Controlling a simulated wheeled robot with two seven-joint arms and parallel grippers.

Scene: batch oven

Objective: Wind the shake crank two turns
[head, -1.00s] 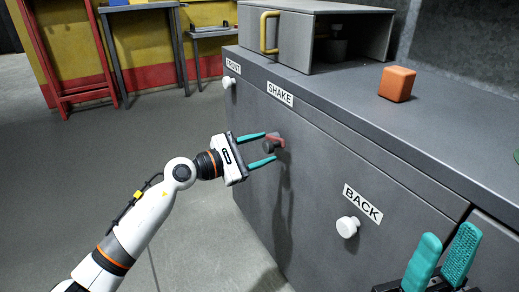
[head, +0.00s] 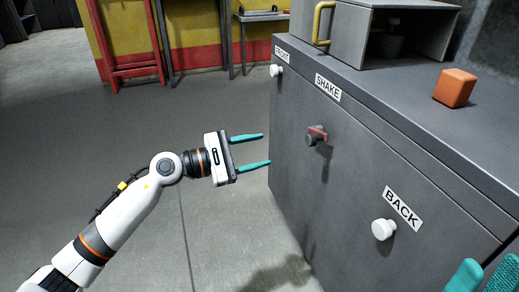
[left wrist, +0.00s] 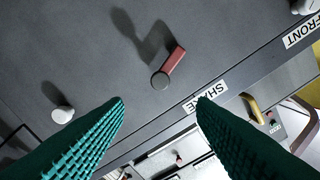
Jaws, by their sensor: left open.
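The shake crank (head: 317,135) is a red arm with a dark round knob, on the grey cabinet front below the SHAKE label (head: 328,87). It also shows in the left wrist view (left wrist: 173,62), apart from the fingers, with its knob toward the lower left end of the red arm. My left gripper (head: 267,149) is open and empty, to the left of the crank and clear of it in the head view. Of my right gripper (head: 484,278), only teal fingertips show at the lower right corner; its full opening is cut off.
White knobs sit by the FRONT label (head: 276,71) and the BACK label (head: 383,230). On the cabinet top (head: 400,88) are an orange block (head: 454,87) and a grey oven box with a yellow handle (head: 322,23). Open floor lies left of the cabinet.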

